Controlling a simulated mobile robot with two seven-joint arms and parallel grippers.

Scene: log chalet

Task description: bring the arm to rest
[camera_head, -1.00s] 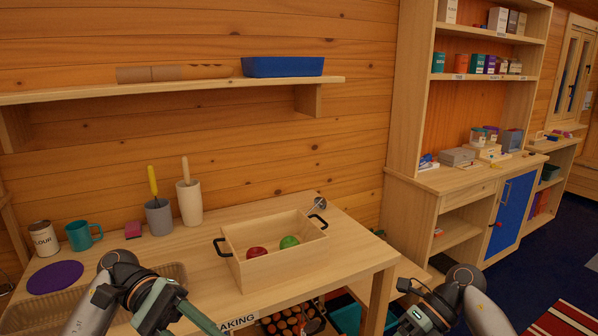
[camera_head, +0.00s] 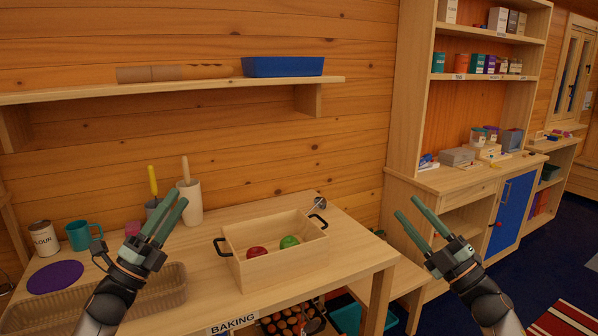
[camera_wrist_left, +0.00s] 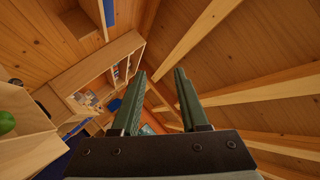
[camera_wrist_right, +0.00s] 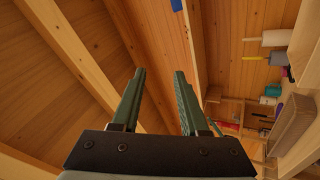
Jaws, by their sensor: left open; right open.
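My left gripper (camera_head: 166,218) is raised over the left part of the counter, pointing up, open and empty. In the head view it stands in front of the grey cup with the yellow-handled tool. My right gripper (camera_head: 416,226) is raised right of the counter, in front of the shelf unit, pointing up and left, open and empty. The left wrist view shows both left fingers (camera_wrist_left: 157,98) apart, with the roof beams beyond. The right wrist view shows both right fingers (camera_wrist_right: 160,98) apart with nothing between them.
A wooden crate (camera_head: 283,265) with black handles holds a red apple (camera_head: 257,252) and a green apple (camera_head: 289,242). A clear tray (camera_head: 160,290), purple disc (camera_head: 55,277), teal mug (camera_head: 82,235) and flour tin (camera_head: 43,238) are at left. A wall shelf (camera_head: 180,89) hangs above.

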